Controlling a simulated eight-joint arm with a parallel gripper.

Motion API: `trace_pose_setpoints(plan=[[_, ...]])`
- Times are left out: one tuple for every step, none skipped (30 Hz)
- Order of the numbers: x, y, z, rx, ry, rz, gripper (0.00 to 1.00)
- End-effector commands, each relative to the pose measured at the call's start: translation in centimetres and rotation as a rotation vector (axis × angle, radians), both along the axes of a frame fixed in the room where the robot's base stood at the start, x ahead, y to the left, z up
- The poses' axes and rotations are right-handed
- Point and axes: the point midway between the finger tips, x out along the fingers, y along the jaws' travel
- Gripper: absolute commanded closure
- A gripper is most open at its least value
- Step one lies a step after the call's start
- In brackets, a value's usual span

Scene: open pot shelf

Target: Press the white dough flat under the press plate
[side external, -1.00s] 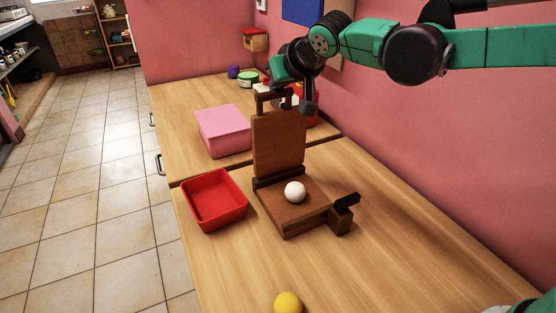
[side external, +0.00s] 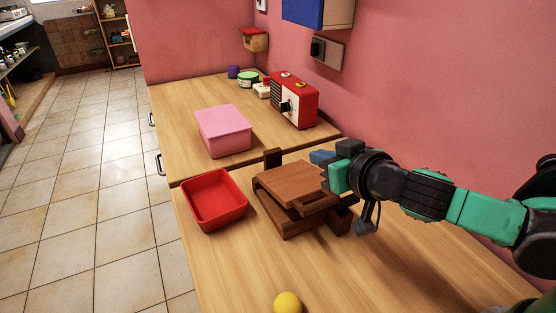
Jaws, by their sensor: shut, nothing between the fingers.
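The brown wooden press stands on the counter. Its press plate (side external: 290,182) is folded down over the base (side external: 290,226), with a dark gap between them on the near side. The white dough is hidden, so I cannot tell how flat it is. My gripper (side external: 328,158) is shut and empty at the right edge of the plate, close above it. I cannot tell whether it touches the plate. My wrist and arm hide part of the press's right side.
A red tray (side external: 217,222) stands just left of the press, and a pink box (side external: 224,128) behind it. A red radio (side external: 297,104) stands at the back by the wall. A yellow ball (side external: 288,303) lies at the front. The counter right of the ball is clear.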

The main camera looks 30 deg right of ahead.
Motion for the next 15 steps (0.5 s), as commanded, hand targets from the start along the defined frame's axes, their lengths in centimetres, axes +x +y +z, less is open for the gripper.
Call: trace_pose_setpoints(plan=[[-0.3, 0.1, -0.4, 0.000, 0.000, 0.002, 1.00], [-0.4, 0.1, -0.5, 0.000, 0.000, 0.002, 1.00], [-0.6, 0.1, -0.8, -0.001, -0.001, 0.003, 1.00], [-0.7, 0.1, -0.9, -0.001, -0.001, 0.003, 1.00], [-0.8, 0.0, -1.1, -0.001, -0.001, 0.002, 1.00], [-0.9, 0.0, -1.2, -0.001, 0.000, 0.001, 1.00], [-1.0, 0.0, -1.3, -0.001, 0.000, 0.000, 1.00], [-1.1, 0.0, -1.4, -0.001, 0.000, 0.000, 1.00], [-1.2, 0.0, -1.5, -0.001, 0.000, 0.000, 1.00], [-1.2, 0.0, -1.6, 0.000, 0.000, 0.001, 1.00], [-1.3, 0.1, -1.7, 0.000, 0.000, 0.001, 1.00], [-1.3, 0.0, -1.7, 0.000, 0.000, 0.001, 1.00], [-1.3, 0.0, -1.8, 0.000, 0.000, 0.001, 1.00], [-1.4, 0.0, -1.8, 0.000, 0.000, 0.001, 1.00], [-1.4, 0.0, -1.8, 0.000, 0.000, 0.001, 1.00]])
